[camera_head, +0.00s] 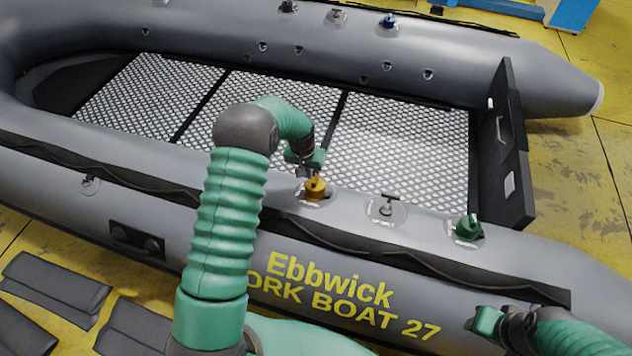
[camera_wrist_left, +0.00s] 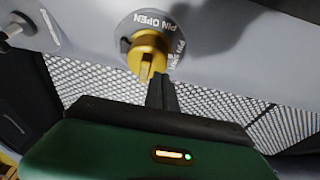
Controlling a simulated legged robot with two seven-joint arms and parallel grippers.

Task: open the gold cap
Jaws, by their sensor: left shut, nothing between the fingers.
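The gold cap (camera_head: 315,187) sits on the near grey tube of the inflatable boat. It also shows in the left wrist view (camera_wrist_left: 147,55), on a round grey plate (camera_wrist_left: 140,24) lettered "PIN OPEN". My left gripper (camera_head: 312,172) is right at the cap, reaching over it from behind. In the left wrist view its fingers (camera_wrist_left: 161,88) are together and empty, with the tips close to the cap's raised grip; whether they touch it I cannot tell. My right gripper (camera_head: 480,322) is low at the right, away from the cap; its fingers are not clear.
A metal-coloured valve (camera_head: 386,207) and a green cap (camera_head: 467,228) sit on the same tube, right of the gold cap. A blue cap (camera_head: 388,20) is on the far tube. Dark pads (camera_head: 55,285) lie on the yellow floor at the left. The mesh deck (camera_head: 400,140) is bare.

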